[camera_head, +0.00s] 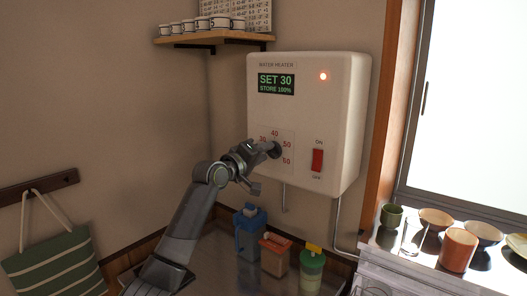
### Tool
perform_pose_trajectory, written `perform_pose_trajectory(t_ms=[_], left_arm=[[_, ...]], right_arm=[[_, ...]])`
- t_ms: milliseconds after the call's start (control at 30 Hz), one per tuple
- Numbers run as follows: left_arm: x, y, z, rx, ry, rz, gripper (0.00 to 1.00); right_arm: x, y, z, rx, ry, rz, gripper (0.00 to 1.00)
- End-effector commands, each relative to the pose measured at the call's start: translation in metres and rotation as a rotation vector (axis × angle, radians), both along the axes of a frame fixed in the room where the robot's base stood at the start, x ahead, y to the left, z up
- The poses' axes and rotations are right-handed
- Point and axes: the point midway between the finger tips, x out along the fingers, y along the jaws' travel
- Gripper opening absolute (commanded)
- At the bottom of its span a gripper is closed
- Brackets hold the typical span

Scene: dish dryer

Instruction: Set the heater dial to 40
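The white water heater (350,110) hangs on the wall, and its green display (276,84) reads SET 30, STORE 100%. Below the display is a dark round dial (277,150) with numbers around it; 40 is at the top and 50 at the upper right. My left gripper (267,150) reaches the dial from the lower left, at or very close to it. It covers part of the dial and its lower-left markings. I cannot tell whether its fingers are closed on the dial. The dial's pointer is not readable. My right gripper is not in view.
A red switch (317,160) sits right of the dial, and a red light (323,76) glows above. Blue (250,234), orange (275,254) and green-yellow (312,268) containers stand below. Bowls and cups line the right counter. A shelf (213,38) with mugs is upper left.

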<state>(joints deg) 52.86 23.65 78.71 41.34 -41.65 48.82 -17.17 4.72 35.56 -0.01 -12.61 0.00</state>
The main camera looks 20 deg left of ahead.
Motion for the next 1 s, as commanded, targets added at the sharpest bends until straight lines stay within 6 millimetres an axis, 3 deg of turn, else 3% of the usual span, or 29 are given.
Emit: perform_pose_trajectory(t_ms=[367,633,1000], left_arm=[[0.0036,-0.0015,-0.0006,0.000,0.000,0.000,0.35],[0.0034,-0.0015,-0.0006,0.000,0.000,0.000,0.01],[0.0033,-0.0013,-0.0012,0.031,-0.010,0.000,0.00]], right_arm=[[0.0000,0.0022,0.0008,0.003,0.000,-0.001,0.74],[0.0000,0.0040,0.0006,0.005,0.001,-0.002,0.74],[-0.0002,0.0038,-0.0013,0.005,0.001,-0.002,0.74]])
